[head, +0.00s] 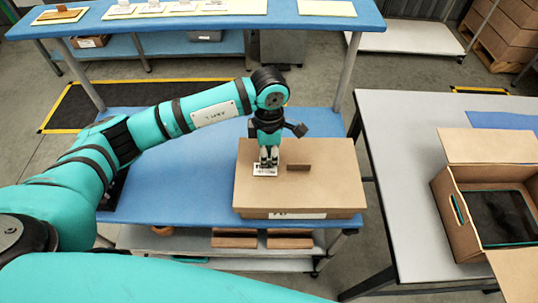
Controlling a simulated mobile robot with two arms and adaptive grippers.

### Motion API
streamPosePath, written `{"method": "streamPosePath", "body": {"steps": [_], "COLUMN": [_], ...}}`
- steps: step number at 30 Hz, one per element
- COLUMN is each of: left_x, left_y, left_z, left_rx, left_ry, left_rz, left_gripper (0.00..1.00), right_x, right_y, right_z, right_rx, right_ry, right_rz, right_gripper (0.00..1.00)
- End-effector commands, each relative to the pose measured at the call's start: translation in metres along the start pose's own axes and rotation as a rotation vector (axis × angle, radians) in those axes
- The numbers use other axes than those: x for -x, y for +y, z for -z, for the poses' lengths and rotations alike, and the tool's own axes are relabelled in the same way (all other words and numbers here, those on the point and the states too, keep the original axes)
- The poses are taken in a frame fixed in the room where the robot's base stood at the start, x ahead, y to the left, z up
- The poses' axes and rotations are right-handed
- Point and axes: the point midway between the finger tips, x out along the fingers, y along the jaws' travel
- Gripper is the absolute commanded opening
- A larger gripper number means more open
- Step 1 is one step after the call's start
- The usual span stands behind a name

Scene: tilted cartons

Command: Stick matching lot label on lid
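A white label with dark print (265,172) is at the left part of the lid, right under my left gripper (268,163). The gripper points down with its fingertips at the label's upper edge. I cannot tell whether the fingers grip it or whether it lies flat on the lid. Another white label with dark print (297,215) is on the carton's front side, too small to read. My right gripper is not in view.
An open carton (455,215) with a dark flat panel inside stands on the grey table (400,140) at right. Several small pale items sit on a board (170,10) on the back bench. The blue bench (200,190) is clear left of the closed carton.

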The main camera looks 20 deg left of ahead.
Motion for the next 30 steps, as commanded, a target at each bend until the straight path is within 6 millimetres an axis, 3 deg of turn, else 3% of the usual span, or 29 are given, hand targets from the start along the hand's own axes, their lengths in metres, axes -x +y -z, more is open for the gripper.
{"method": "streamPosePath", "body": {"steps": [12,19,30], "left_x": [-0.0013,-0.0012,0.0055], "left_y": [-0.0002,-0.0002,0.0006], "left_z": [0.0003,0.0002,-0.0002], "left_rx": [0.0,0.0,0.0], "left_ry": [0.001,0.001,-0.001], "left_rz": [0.001,0.001,-0.002], "left_gripper": [0.0,0.31,0.33], "right_x": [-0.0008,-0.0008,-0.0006], "right_y": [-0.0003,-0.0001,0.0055], "right_z": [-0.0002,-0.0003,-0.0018], "right_rx": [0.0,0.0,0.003], "right_ry": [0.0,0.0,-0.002], "right_rz": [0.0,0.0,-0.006], "right_gripper": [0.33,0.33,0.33]}}
